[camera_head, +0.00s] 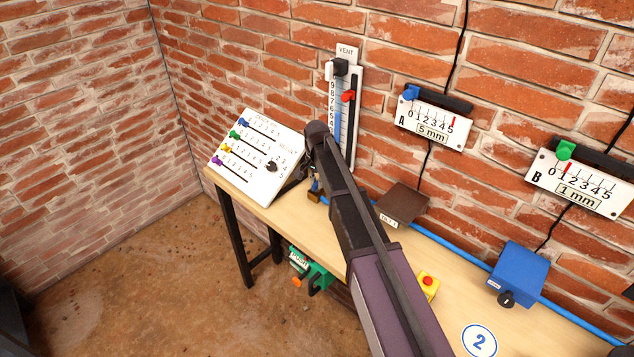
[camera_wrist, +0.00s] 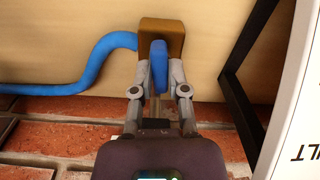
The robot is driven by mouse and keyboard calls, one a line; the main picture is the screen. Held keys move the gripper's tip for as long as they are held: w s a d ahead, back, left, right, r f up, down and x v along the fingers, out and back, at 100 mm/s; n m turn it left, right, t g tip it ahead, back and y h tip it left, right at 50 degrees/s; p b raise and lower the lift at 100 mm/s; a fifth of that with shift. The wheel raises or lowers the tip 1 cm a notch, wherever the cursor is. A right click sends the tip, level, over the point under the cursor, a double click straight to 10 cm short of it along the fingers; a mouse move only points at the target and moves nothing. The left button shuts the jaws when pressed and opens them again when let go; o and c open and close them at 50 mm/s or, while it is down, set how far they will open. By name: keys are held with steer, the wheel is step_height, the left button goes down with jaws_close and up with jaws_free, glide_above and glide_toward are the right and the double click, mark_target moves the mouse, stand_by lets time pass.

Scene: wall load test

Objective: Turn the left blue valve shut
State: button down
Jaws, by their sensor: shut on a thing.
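The blue valve handle (camera_wrist: 159,62) sits on a brass-coloured valve body (camera_wrist: 172,28) in the wrist view. The handle lies along the picture's vertical, pointing down toward my wrist. My gripper (camera_wrist: 158,72) is shut on the handle, with one grey finger on each side of it. In the head view my forearm hides most of the gripper. Only a bit of the brass body (camera_head: 315,197) shows there, by the table's back left part. A blue hose (camera_wrist: 80,70) runs left from the valve in the wrist view.
A white panel with coloured sliders (camera_head: 257,155) stands close left of the valve. A brown box (camera_head: 402,203), a red button on a yellow box (camera_head: 428,283) and a blue box with a black knob (camera_head: 519,272) stand on the table (camera_head: 375,228). A vent gauge (camera_head: 347,105) hangs behind.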

steer(key=shift+m, duration=0.8)
steer(key=c, duration=0.6)
jaws_free()
steer(key=shift+c, duration=0.2)
steer(key=shift+n, duration=0.4)
